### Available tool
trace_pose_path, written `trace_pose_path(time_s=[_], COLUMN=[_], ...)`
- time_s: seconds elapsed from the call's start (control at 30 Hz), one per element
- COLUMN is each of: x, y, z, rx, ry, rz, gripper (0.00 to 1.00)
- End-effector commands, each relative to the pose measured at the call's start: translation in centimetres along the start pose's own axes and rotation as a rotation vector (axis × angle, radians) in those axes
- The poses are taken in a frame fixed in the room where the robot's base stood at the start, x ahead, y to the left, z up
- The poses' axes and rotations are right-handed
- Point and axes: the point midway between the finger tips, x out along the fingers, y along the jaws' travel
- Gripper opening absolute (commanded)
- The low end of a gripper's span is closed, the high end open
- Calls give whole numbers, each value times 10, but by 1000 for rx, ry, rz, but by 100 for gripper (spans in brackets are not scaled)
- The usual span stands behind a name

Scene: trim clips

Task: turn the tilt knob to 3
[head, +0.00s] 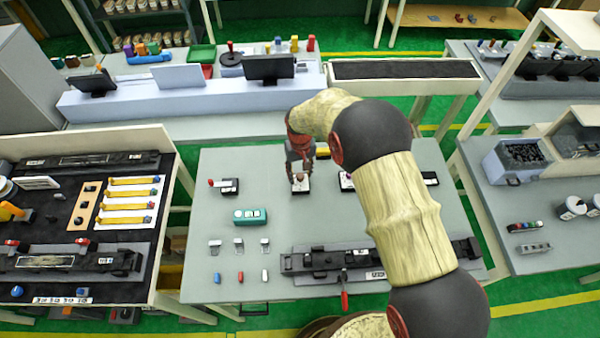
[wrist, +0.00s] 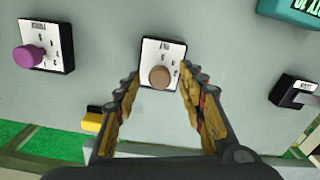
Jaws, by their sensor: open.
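A round brown knob (wrist: 159,77) stands on a white plate (wrist: 160,52) with a dark edge. The plate carries small upside-down lettering and marks, too small to read surely; it looks like the tilt knob. In the head view the plate (head: 300,187) lies on the grey table under my gripper. My gripper (wrist: 159,92) is open, with one finger on each side of the brown knob and a visible gap at both sides. In the head view my gripper (head: 300,168) points down at the plate. The knob's pointer direction cannot be made out.
A purple knob (wrist: 33,56) on its own plate is to the left in the wrist view. A dark switch box (wrist: 294,92) is to the right, a teal display (wrist: 292,12) at the top right. A yellow-black block (wrist: 93,119) is close to my left finger.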

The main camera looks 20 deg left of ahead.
Motion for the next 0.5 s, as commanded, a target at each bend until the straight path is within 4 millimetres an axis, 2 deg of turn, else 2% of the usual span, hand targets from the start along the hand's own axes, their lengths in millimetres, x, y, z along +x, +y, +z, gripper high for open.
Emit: trace_pose_path(time_s=[0.17,0.5], x=[-11,-76], y=[0,0], z=[-1,-1], rx=[0,0], ry=[3,4], rz=[0,0], gripper=[40,40])
